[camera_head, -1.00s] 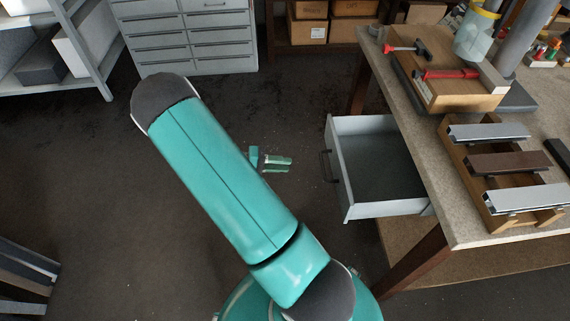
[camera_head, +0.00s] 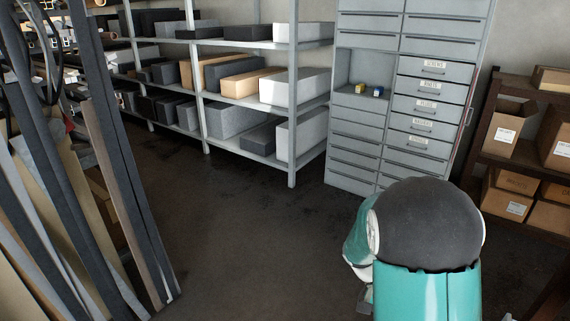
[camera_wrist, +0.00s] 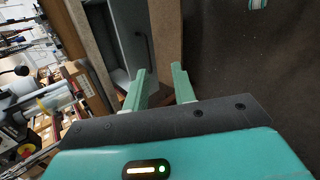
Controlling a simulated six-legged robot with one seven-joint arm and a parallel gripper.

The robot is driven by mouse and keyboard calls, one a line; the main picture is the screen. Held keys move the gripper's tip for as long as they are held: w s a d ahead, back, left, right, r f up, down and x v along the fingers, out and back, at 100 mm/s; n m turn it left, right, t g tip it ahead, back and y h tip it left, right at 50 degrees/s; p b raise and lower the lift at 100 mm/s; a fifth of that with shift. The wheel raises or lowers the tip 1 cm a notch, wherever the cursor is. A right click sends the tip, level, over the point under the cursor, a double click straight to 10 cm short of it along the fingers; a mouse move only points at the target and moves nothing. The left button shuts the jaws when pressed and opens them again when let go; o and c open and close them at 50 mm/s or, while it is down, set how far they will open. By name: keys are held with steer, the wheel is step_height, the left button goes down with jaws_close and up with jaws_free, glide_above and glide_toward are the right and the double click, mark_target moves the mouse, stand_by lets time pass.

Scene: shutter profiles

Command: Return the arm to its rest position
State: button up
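My arm shows in the head view as a dark rounded joint (camera_head: 425,225) and a teal link at the lower right, close to the camera. My gripper is not clearly visible there. In the wrist view my gripper (camera_wrist: 158,78) has its two green fingers apart, with nothing seen held between them. Beyond the fingers are a grey open drawer (camera_wrist: 118,45) with a dark handle and a brown wooden post. I cannot tell the distance from the fingers to them.
Long profiles (camera_head: 115,170) lean at the left. A metal shelf (camera_head: 292,110) with blocks stands at the back, beside a grey drawer cabinet (camera_head: 432,60). Cardboard boxes (camera_head: 497,130) sit on a rack at the right. The dark floor (camera_head: 240,240) between is clear.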

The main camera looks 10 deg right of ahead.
steer(key=s+a+r+n+t+y, duration=0.3)
steer(key=a+r+t, duration=0.3)
steer(key=a+r, duration=0.3)
steer(key=s+a+r+n+t+y, duration=0.3)
steer(key=a+r, duration=0.5)
steer(key=r, duration=0.3)
steer(key=s+n+t, duration=0.1)
steer(key=s+t, duration=0.1)
steer(key=t, duration=0.1)
steer(key=shift+a+r+y, duration=0.25)
steer(key=shift+a+y, duration=0.05)
steer(key=shift+a, duration=0.05)
steer(key=shift+s+d, duration=0.1)
